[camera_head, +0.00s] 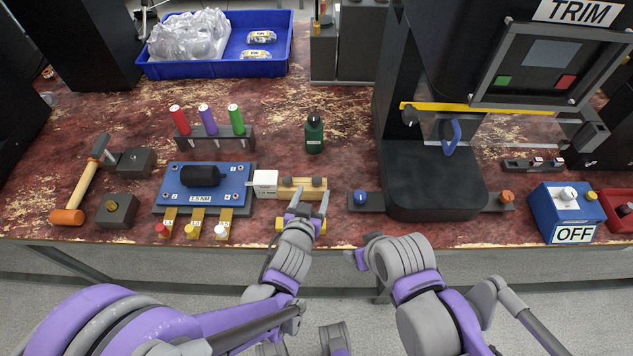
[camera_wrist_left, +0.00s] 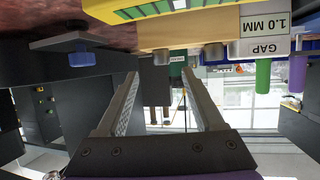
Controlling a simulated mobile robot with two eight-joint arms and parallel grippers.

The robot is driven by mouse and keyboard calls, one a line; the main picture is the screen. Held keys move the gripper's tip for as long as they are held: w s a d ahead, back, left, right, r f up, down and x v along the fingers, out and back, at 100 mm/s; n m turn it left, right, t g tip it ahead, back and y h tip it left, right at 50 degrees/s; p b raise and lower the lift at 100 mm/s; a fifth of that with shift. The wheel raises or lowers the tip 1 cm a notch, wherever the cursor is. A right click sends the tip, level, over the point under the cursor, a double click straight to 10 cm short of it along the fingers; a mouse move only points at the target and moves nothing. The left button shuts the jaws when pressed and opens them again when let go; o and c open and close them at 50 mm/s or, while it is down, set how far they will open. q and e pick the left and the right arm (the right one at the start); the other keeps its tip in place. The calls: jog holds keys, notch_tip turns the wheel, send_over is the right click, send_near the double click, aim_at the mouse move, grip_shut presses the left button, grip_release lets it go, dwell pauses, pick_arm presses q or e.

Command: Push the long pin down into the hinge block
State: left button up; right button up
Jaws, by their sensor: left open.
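A tan block (camera_head: 304,194) with two grey round pin heads lies at the table's front edge, beside a white block (camera_head: 265,183). It is probably the hinge block, but I cannot tell for sure, nor which head is the long pin (camera_head: 318,182). In the left wrist view the tan block (camera_wrist_left: 190,28) appears upside down, its grey pegs (camera_wrist_left: 214,52) hanging toward my fingers. My left gripper (camera_head: 308,204) is open and empty, its fingers at the block's front edge. My right gripper (camera_head: 356,250) is low in front of the table; its jaws are unclear.
A blue plate (camera_head: 240,168) with a black cylinder lies left of the blocks. A dark green bottle (camera_head: 314,135) stands behind them. The dark TRIM machine (camera_head: 432,185) stands to the right, with a blue-knobbed bracket (camera_head: 361,199). A hammer (camera_head: 84,185) lies far left.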

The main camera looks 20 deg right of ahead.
aim_at(316, 184)
pick_arm(q)
jog(key=x, duration=0.5)
jog(key=shift+a+f, duration=0.15)
jog(key=shift+f, duration=0.05)
grip_shut()
